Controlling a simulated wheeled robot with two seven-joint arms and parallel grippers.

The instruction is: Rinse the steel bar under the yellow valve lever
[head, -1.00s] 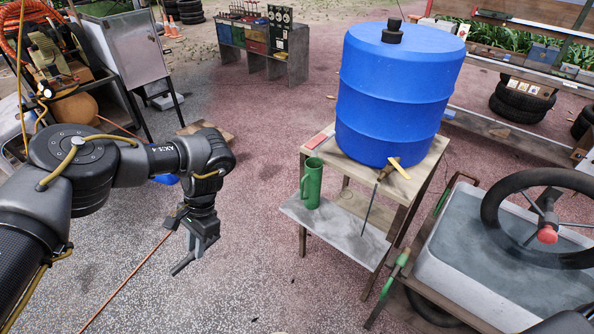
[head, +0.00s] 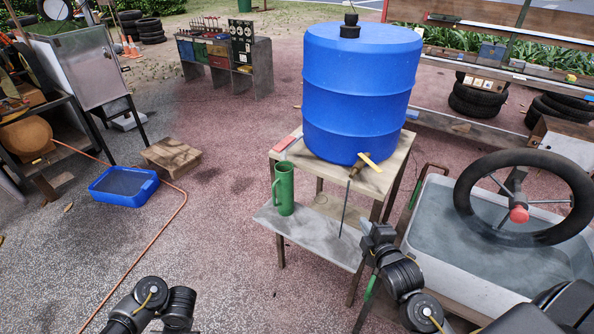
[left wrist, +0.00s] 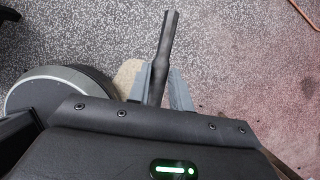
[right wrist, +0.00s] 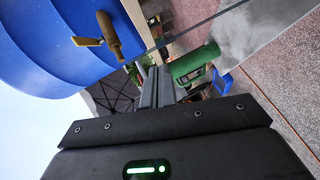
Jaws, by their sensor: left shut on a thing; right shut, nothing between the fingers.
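The dark grey steel bar (left wrist: 164,55) is held in my left gripper (left wrist: 165,85), its free end pointing up the left wrist view. In the head view my left arm is low at the left, its gripper hidden. The yellow valve lever (head: 370,162) is on the brass tap (head: 358,170) low on the blue barrel (head: 358,95). A thin dark line (head: 345,208) drops from the tap; I cannot tell if it is water. My right gripper (head: 372,235) is shut and empty, below and apart from the lever, which also shows in the right wrist view (right wrist: 88,42).
A green mug (head: 284,188) stands on the stand's lower shelf (head: 310,235). A grey tub (head: 450,250) with a black steering wheel (head: 525,198) is at the right. A blue basin (head: 124,186), an orange hose (head: 165,228) and a low wooden step (head: 172,157) lie left. Ground between is clear.

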